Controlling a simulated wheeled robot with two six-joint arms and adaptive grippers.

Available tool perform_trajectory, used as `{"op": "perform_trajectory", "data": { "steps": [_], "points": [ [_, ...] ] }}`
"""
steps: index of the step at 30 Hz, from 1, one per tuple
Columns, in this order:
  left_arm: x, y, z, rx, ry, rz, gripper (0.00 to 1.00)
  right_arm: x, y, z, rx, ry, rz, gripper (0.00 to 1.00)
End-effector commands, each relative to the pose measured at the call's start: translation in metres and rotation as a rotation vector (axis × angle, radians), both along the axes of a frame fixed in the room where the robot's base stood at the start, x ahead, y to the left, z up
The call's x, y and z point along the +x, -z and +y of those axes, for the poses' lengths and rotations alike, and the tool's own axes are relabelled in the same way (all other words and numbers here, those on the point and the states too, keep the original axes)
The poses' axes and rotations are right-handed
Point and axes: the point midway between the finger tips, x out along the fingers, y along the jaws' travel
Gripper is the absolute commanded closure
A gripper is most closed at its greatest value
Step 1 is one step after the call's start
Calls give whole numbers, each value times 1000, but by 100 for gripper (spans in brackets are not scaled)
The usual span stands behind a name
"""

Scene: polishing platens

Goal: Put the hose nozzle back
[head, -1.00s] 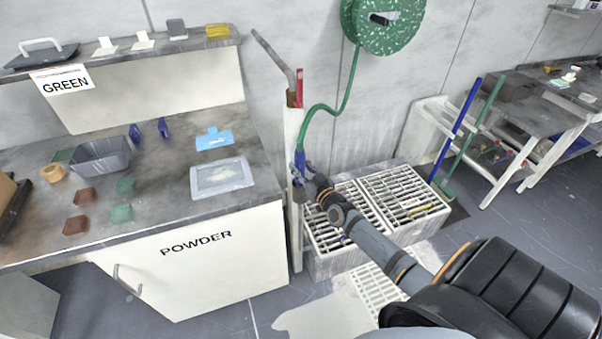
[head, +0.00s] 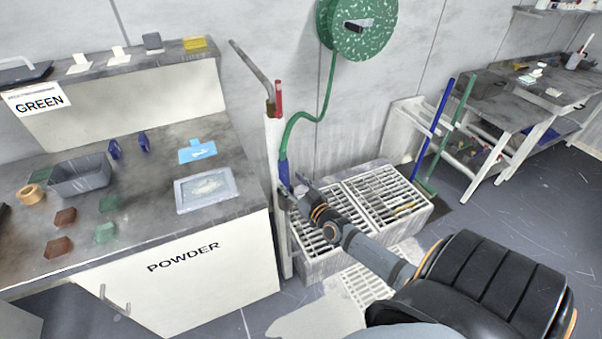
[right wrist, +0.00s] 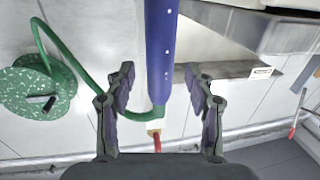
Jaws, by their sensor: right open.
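The blue hose nozzle (head: 284,172) is upright against the white post (head: 274,145) beside the powder bench. The green hose (head: 301,116) runs from its top up to the green reel (head: 357,28). My right gripper (head: 292,191) is at the nozzle's lower part, open. In the right wrist view, the nozzle (right wrist: 161,45) lies between the spread fingers of my right gripper (right wrist: 158,78), with a gap visible on both sides. Whether a holder on the post bears the nozzle is hidden. My left gripper is not in view.
The powder bench (head: 215,245) stands close on the left, with a framed tray (head: 207,190) near its edge. A slatted grate box (head: 385,235) sits under my right arm. A red handle (head: 279,97) and a grey pipe (head: 250,73) top the post. Open floor lies right.

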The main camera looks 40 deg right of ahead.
Motion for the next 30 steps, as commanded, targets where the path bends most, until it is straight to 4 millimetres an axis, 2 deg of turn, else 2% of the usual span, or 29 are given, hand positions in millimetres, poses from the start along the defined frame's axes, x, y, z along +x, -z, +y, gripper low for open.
{"op": "perform_trajectory", "data": {
  "steps": [1,3,6,10,14,25,26,28,29,30],
  "points": [
    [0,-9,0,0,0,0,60,-14,-3,1,-1,-2,7,46],
    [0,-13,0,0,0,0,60,-32,-3,2,-2,-2,6,46],
    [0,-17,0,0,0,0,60,-52,-2,3,-2,-2,5,46],
    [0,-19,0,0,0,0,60,-70,-1,4,-2,-1,2,46],
    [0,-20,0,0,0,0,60,-77,-1,4,0,-1,0,46],
    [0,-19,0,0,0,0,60,-78,3,3,-3,1,7,46],
    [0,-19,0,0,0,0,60,-79,9,2,-5,4,20,46],
    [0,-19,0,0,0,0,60,-85,41,-5,-19,16,87,46],
    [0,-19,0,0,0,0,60,-90,62,-9,-27,23,132,46],
    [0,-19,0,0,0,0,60,-100,97,-14,-39,33,209,46]
  ]
}}
